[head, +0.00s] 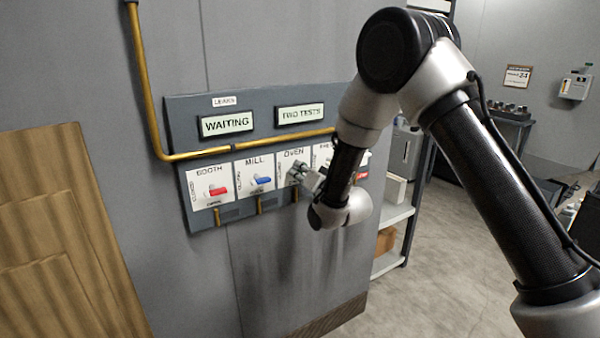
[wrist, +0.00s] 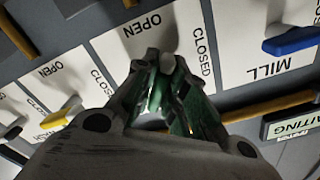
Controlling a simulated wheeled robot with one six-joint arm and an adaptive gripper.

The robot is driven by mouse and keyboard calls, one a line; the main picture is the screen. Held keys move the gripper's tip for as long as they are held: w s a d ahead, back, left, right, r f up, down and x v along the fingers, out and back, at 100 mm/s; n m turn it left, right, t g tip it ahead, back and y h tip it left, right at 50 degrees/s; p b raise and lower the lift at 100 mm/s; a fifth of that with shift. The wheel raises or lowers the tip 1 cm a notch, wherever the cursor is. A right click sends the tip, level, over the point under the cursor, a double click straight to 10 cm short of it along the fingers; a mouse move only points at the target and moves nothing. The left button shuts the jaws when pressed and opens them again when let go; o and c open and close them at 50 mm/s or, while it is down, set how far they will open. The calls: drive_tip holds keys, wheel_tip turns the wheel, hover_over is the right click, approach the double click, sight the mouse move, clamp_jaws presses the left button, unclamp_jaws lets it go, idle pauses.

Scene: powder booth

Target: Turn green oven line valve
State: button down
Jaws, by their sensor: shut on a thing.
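The OVEN plate (head: 294,154) is on the grey wall panel (head: 180,110), between the MILL plate and a plate partly behind my arm. My gripper (head: 308,179) is at the OVEN plate and hides its valve handle in the head view. In the wrist view my gripper (wrist: 166,66) is shut on the green oven valve (wrist: 157,90), with green showing between and beside the fingers. The words OPEN and CLOSED show on the plate around the fingertips. The handle's exact angle is mostly hidden.
The red BOOTH valve (head: 220,190) and blue MILL valve (head: 263,180) are to the left. A yellow handle (wrist: 60,116) is on the neighbouring plate in the wrist view. A brass pipe (head: 190,156) runs above the plates. A shelf (head: 393,218) stands right of the panel.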

drive_tip(key=n, duration=0.3)
drive_tip(key=shift+f+n, duration=0.1)
drive_tip(key=shift+n, duration=2.1)
drive_tip(key=c, duration=1.5)
unclamp_jaws()
drive_tip(key=v, duration=1.2)
